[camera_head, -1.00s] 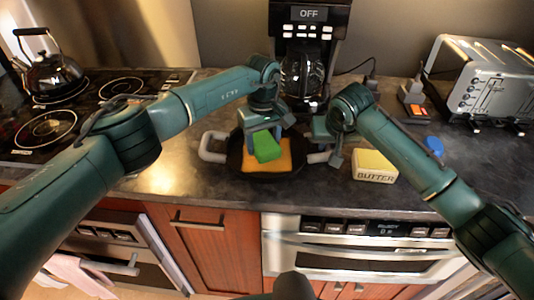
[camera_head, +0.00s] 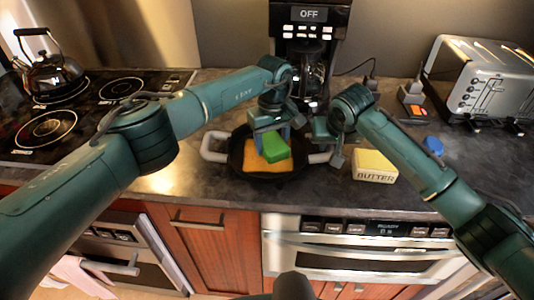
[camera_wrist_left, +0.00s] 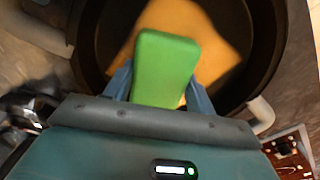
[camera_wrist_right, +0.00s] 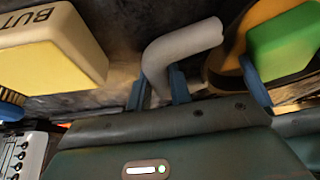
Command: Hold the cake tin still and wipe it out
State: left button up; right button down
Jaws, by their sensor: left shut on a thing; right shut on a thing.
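The cake tin (camera_head: 240,172) is a dark round pan with two light grey handles, standing on the counter. An orange-yellow patch (camera_head: 253,161) lies on its floor; it also shows in the left wrist view (camera_wrist_left: 215,50). My left gripper (camera_head: 272,136) is shut on a green block, seemingly a sponge (camera_head: 276,149), and holds it inside the tin over the patch's right part. The sponge fills the middle of the left wrist view (camera_wrist_left: 165,68). My right gripper (camera_head: 333,146) is shut on the tin's right handle (camera_wrist_right: 165,55), which shows between its fingers in the right wrist view.
A butter box (camera_head: 374,167) stands right of the tin, close to my right gripper. A coffee maker (camera_head: 309,60) stands behind, a toaster (camera_head: 480,85) at the back right. A kettle (camera_head: 50,70) sits on the stove at left. The counter left of the tin is clear.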

aim_at(276, 149)
pick_arm(q)
jog(key=shift+s+d+f, duration=0.15)
jog(key=shift+d, duration=0.55)
jog(key=shift+a, duration=2.45)
jog(key=shift+d, duration=2.45)
jog(key=shift+a+r, duration=0.1)
jog(key=shift+r, duration=0.15)
jog(key=shift+r, duration=0.2)
jog(key=shift+s, duration=1.25)
jog(key=shift+f, duration=0.35)
